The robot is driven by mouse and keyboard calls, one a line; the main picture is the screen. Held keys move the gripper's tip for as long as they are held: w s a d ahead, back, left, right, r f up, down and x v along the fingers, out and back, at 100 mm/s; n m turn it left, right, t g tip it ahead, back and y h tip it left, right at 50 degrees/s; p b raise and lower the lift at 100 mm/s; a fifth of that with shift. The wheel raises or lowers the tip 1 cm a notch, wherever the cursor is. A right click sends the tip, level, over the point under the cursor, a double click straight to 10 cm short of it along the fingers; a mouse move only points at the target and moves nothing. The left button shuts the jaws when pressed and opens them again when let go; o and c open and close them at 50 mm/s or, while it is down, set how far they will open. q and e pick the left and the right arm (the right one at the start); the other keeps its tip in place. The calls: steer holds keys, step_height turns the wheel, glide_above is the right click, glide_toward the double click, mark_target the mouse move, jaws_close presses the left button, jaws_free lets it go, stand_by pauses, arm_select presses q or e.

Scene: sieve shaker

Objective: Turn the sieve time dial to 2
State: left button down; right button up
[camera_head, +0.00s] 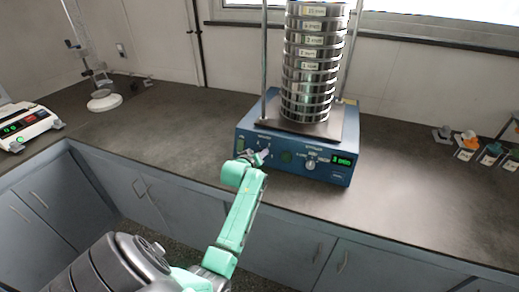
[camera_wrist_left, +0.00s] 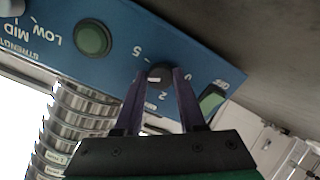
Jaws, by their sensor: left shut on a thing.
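The blue sieve shaker (camera_head: 334,175) stands on the dark bench, with its control panel facing me. In the left wrist view the panel appears turned over, and the dark time dial (camera_wrist_left: 160,71) has marks 0, 2 and 5 around it. My left gripper (camera_wrist_left: 160,76) is shut on the dial, one purple finger on each side. In the head view my left gripper (camera_head: 260,156) is at the left part of the panel, and my arm partly hides that area. The fingers partly cover the dial, so I cannot tell its exact setting. My right gripper is not in view.
A tall sieve stack (camera_head: 312,75) stands on the shaker. The strength knob (camera_head: 310,161), a green button (camera_wrist_left: 92,38) and a lit display (camera_head: 343,161) share the panel. A scale (camera_head: 27,124) is at far left.

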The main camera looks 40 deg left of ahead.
arm_select(q)
steer(key=n+p, duration=0.2)
steer(key=n, duration=0.1)
steer(key=n+p, duration=0.1)
steer(key=shift+r+p, duration=0.25)
steer(key=shift+p, duration=0.1)
steer(key=n+p, duration=0.3)
steer(key=n, duration=0.1)
steer(key=shift+n, duration=0.4)
steer(key=n+p, duration=0.1)
steer(key=n, duration=0.1)
steer(key=n+p, duration=0.2)
steer(key=n, duration=0.1)
steer(key=shift+f+t+h, duration=0.15)
steer(key=shift+t+h, duration=0.15)
steer(key=n+p, duration=0.1)
steer(key=n, duration=0.4)
steer(key=shift+f+p, duration=0.15)
steer(key=shift+p, duration=0.2)
steer(key=shift+n, duration=0.3)
steer(key=c, duration=0.5)
jaws_free()
steer(key=shift+a, duration=0.1)
